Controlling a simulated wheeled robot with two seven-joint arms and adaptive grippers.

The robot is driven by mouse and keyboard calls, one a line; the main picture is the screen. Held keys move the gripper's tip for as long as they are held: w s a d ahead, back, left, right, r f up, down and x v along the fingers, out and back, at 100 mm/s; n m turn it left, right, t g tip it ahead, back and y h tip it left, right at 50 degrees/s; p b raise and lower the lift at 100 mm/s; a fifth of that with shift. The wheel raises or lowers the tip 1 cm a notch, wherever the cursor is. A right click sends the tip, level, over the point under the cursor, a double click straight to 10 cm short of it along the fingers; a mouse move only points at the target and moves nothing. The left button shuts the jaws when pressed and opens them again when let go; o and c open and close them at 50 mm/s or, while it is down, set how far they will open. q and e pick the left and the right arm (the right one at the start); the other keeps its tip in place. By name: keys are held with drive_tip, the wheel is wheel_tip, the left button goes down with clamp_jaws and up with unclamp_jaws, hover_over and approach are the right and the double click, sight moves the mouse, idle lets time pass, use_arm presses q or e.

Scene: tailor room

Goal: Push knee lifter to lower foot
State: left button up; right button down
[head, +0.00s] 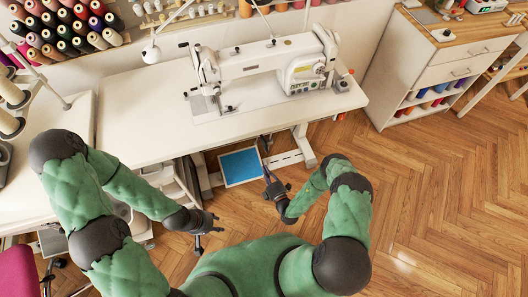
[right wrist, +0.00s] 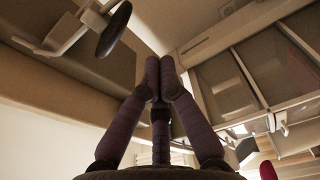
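The white sewing machine (head: 262,60) stands on the white table (head: 150,115) in the head view. Its needle and foot area (head: 213,92) is at its left end, too small to read the foot's height. In the right wrist view, from under the table, the knee lifter shows as a dark oval pad (right wrist: 115,30) on a pale bent rod at upper left. My right gripper (right wrist: 160,62) has its fingertips together with nothing between them, to the right of the pad and apart from it in the picture. In the head view the right gripper (head: 269,176) is below the table's front edge. My left gripper (head: 214,222) hangs low; its fingers are unclear.
A blue-topped pedal plate (head: 241,165) lies on the floor under the table. A white cabinet (head: 440,75) stands at right. Thread spools (head: 70,25) hang at upper left. A magenta chair (head: 18,272) is at lower left. The wooden floor at right (head: 440,190) is clear.

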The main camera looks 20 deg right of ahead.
drive_tip(key=shift+w, duration=0.15)
drive_tip(key=w+a+b, duration=0.2)
drive_tip(key=w+b, duration=0.1)
drive_tip(key=w, duration=0.7)
use_arm(q)
wheel_tip(320, 180, down, 4)
drive_tip(key=shift+f+b, duration=0.2)
drive_tip(key=shift+b, duration=0.5)
use_arm(e)
drive_tip(key=d, duration=0.2)
drive_tip(key=s+d, duration=0.1)
drive_tip(key=d, duration=0.1)
drive_tip(key=shift+f, duration=0.1)
drive_tip(key=shift+s+d, duration=0.1)
